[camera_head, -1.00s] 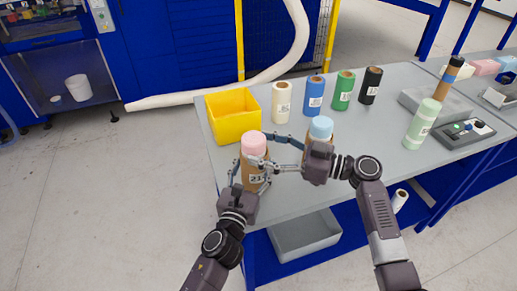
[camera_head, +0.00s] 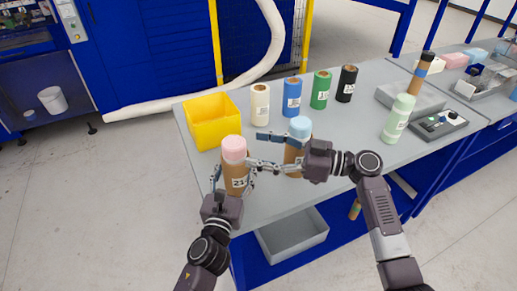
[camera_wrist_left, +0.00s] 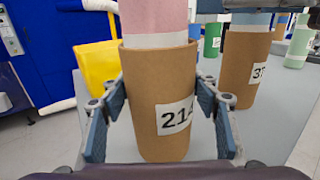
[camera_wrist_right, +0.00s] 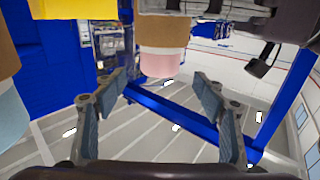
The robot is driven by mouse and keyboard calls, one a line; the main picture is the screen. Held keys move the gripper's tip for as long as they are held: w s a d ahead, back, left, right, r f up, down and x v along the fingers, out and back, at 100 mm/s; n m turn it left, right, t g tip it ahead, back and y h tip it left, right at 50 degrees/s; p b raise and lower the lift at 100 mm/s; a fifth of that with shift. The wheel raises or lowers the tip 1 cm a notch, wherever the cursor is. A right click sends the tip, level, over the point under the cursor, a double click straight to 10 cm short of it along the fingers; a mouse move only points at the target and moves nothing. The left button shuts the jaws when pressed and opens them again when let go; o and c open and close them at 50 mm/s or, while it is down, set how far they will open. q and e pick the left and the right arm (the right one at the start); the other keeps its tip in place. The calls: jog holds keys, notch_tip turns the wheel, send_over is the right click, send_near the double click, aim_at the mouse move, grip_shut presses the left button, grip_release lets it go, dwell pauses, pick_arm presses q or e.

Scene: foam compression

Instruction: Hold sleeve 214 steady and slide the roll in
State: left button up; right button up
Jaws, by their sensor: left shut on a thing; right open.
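Sleeve 214 (camera_head: 235,183) is a brown tube standing upright on the grey table. The pink roll (camera_head: 234,149) is partly inside it, its top sticking out above the rim. In the left wrist view the pink roll (camera_wrist_left: 155,18) shows a pale band just above the rim of sleeve 214 (camera_wrist_left: 148,80). My left gripper (camera_wrist_left: 160,100) is shut around the sleeve, a finger on each side. My right gripper (camera_head: 254,149) is open and empty, to the right of the pink roll and apart from it. In the right wrist view the pink roll (camera_wrist_right: 163,65) shows upside down beyond the open fingers.
Another brown sleeve (camera_head: 291,163) with a light blue roll (camera_head: 300,127) stands close behind my right gripper. A yellow bin (camera_head: 213,122) is behind sleeve 214. Cream, blue, green and black rolls stand along the back. A pale green roll (camera_head: 398,118) stands at the right.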

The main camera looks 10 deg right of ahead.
pick_arm(q)
jog(key=o, duration=1.3)
jog(key=shift+s, duration=0.1)
jog(key=v, duration=1.2)
